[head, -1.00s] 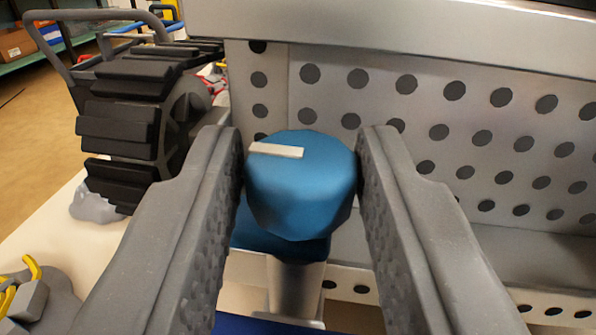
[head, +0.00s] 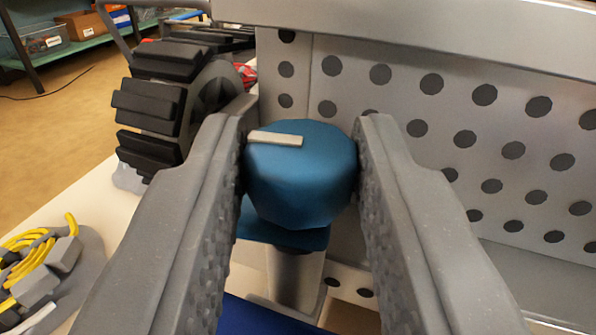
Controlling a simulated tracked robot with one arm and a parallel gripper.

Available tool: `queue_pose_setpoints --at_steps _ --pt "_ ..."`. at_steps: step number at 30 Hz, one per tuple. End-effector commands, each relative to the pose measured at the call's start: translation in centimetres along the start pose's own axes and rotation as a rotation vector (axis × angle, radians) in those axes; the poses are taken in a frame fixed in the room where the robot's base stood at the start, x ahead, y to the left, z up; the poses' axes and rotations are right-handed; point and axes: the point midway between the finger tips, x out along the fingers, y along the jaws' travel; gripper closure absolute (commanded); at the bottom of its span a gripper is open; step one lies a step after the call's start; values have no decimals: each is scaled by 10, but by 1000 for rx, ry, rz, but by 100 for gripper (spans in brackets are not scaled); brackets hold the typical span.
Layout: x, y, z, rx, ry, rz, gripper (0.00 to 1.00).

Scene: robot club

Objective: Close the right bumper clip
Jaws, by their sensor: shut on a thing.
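The clip's blue knob (head: 300,178) has many flat sides and a pale bar-shaped mark on its top face. My gripper (head: 302,165) is shut on this knob, with one grey textured finger against its left side and the other against its right. The pale mark lies roughly level across the picture, on the left part of the top. Below the knob are a blue collar and a grey post (head: 294,275), partly hidden by the knob and fingers. The perforated metal bumper panel (head: 430,130) stands behind and to the right.
A black tracked wheel (head: 170,105) stands close at the left. A coil of yellow cable (head: 38,255) lies on a grey tray at the lower left. A shelf with bins (head: 65,35) is far back at the upper left. A blue surface lies below my fingers.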

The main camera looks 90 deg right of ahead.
Motion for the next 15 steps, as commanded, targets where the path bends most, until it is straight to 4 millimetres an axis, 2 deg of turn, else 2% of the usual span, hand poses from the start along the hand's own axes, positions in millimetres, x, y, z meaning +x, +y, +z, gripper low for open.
queue_pose_setpoints --at_steps 15 --pt "0 5 -2 -2 14 -221 95"
